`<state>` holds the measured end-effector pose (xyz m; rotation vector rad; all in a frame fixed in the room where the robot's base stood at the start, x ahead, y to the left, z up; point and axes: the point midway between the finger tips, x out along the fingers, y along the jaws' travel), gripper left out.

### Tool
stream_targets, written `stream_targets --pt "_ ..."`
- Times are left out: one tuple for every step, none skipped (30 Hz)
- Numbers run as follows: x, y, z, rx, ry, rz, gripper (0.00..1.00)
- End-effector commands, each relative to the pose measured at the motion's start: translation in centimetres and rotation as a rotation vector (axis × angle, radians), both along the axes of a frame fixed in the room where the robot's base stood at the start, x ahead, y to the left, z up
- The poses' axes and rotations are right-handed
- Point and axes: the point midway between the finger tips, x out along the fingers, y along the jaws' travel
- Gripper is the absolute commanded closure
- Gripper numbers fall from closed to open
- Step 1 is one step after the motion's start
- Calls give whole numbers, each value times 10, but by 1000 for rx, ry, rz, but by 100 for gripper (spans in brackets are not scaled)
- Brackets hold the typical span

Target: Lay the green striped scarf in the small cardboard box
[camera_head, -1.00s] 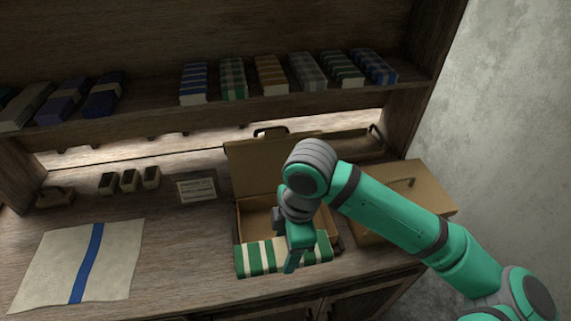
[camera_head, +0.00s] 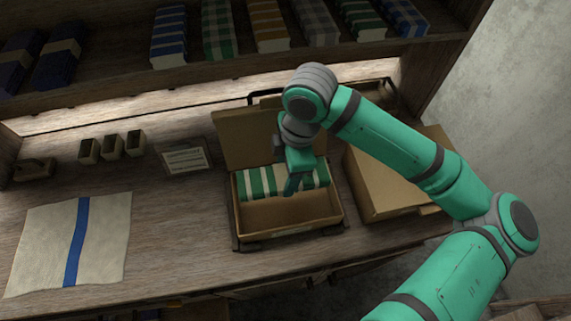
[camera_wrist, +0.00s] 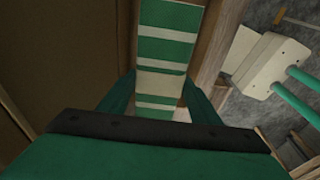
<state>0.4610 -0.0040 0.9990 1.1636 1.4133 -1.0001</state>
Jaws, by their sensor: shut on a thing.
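The green and white striped scarf (camera_head: 257,181) is folded into a long block. It lies crosswise over the back part of the open cardboard box (camera_head: 287,229), in front of the raised lid (camera_head: 243,143). I cannot tell whether it touches the box floor. The front part of the box interior is empty. My gripper (camera_head: 292,188) points down and is shut on the scarf near its middle, hiding part of it. In the wrist view the scarf (camera_wrist: 167,53) runs between my two fingers (camera_wrist: 160,98).
A closed cardboard box (camera_head: 390,205) stands close on the right. A small sign (camera_head: 185,159) and several small wooden blocks (camera_head: 112,147) are to the left, with a cream cloth with a blue stripe (camera_head: 105,240). A shelf of folded textiles (camera_head: 270,60) hangs above.

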Motion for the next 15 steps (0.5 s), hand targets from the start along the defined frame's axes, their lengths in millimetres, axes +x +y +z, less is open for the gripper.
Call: stream_targets --pt "-1 0 -5 1 1 0 67" --pt "-1 0 -8 1 2 0 67" --pt "-1 0 -13 1 2 1 67" --pt "-1 0 -16 1 2 1 67" --pt "0 0 -19 1 1 1 67" --pt "-1 0 -23 2 2 1 67" --pt "-1 0 -26 2 2 0 67" --pt "-1 0 -29 1 2 0 67" --pt "-1 0 -33 0 2 0 67" --pt "-1 0 -36 1 2 0 67" --pt "-1 0 -39 1 2 0 67" --pt "0 0 -43 1 1 0 67" --pt "0 0 -46 1 1 0 67" --pt "-1 0 -49 1 2 1 67" --pt "-1 0 -53 1 2 1 67"
